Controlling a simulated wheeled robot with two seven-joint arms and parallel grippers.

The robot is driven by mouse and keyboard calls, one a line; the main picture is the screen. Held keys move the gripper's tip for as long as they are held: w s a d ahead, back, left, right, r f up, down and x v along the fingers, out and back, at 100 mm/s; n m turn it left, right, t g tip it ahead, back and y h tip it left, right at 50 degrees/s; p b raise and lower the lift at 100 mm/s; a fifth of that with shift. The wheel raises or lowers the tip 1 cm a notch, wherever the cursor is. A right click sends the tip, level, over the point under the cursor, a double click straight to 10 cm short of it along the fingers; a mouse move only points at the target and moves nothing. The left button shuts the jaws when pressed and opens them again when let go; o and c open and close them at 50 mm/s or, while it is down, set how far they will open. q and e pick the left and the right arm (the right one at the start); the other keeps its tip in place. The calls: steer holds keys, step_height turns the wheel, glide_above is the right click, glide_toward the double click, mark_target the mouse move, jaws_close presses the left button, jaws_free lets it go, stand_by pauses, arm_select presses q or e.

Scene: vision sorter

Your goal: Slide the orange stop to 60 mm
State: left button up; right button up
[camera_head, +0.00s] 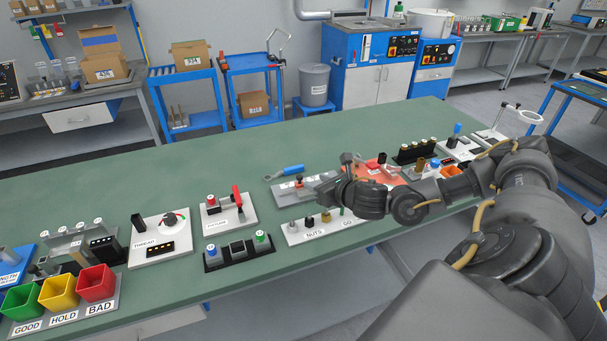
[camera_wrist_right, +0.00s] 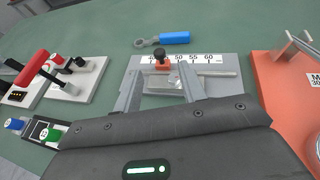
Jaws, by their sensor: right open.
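The orange stop (camera_wrist_right: 163,66) with its black knob sits on the grey scale plate (camera_wrist_right: 226,62) in the right wrist view. It stands left of the printed 50, and the 60 mark is farther right along the scale. It also shows small in the head view (camera_head: 299,181). My right gripper (camera_wrist_right: 161,76) is open. Its two fingers reach over the plate's near side, one on each side of a small grey metal block and rod (camera_wrist_right: 186,80). The stop is just beyond the fingertips, between them in the picture; I cannot tell whether they touch it. My left gripper is not in view.
A blue-handled wrench (camera_wrist_right: 165,40) lies behind the plate. An orange fixture (camera_wrist_right: 280,90) stands close on the right. A white stand with a red lever (camera_wrist_right: 82,75) is on the left.

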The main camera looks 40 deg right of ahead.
mark_target(300, 176)
steer(key=p+x, duration=0.1)
steer(key=x, duration=0.5)
steer(key=shift+a+r, duration=0.1)
steer(key=shift+r, duration=0.05)
steer(key=shift+w, duration=0.3)
steer(key=shift+w+f, duration=0.3)
steer(key=shift+f, duration=0.05)
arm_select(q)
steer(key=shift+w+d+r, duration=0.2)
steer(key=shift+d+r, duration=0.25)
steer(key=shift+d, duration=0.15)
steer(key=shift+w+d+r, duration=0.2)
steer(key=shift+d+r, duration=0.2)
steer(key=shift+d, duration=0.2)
arm_select(e)
jaws_close()
